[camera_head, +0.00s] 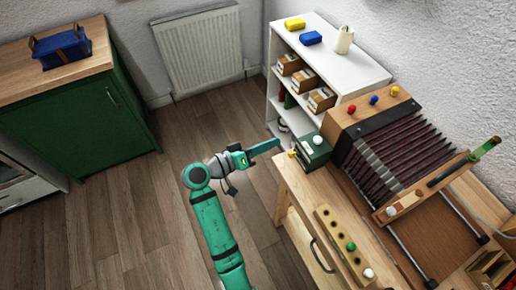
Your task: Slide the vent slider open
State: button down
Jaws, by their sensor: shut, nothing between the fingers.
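My gripper (277,144) is at the end of my teal arm, over the floor just left of the workbench. Its long teal fingers are together, point right toward a small green box, and hold nothing. The green box (314,154) sits on the bench's far left corner, with a white knob (317,140) on top and a yellow one (291,153) at its side. Right of it is a dark pleated bellows (392,152) between wooden boards. The front board (424,190) carries a white knob (391,211). I cannot tell which part is the vent slider.
A wooden strip (336,236) with white and green knobs lies on the workbench (294,184). A white shelf (345,64) with small wooden boxes stands behind. A green cabinet (92,124) is at left, a radiator (210,50) at the back wall. The floor between is clear.

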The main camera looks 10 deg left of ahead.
aim_at(293, 154)
jog(key=shift+x, duration=0.95)
jog(key=shift+s+d+f, duration=0.6)
jog(key=shift+s+f, duration=0.1)
jog(key=shift+f, duration=0.15)
jog(key=shift+s+d+f, duration=0.3)
jog(key=shift+d+f, duration=0.1)
jog(key=shift+f, duration=0.1)
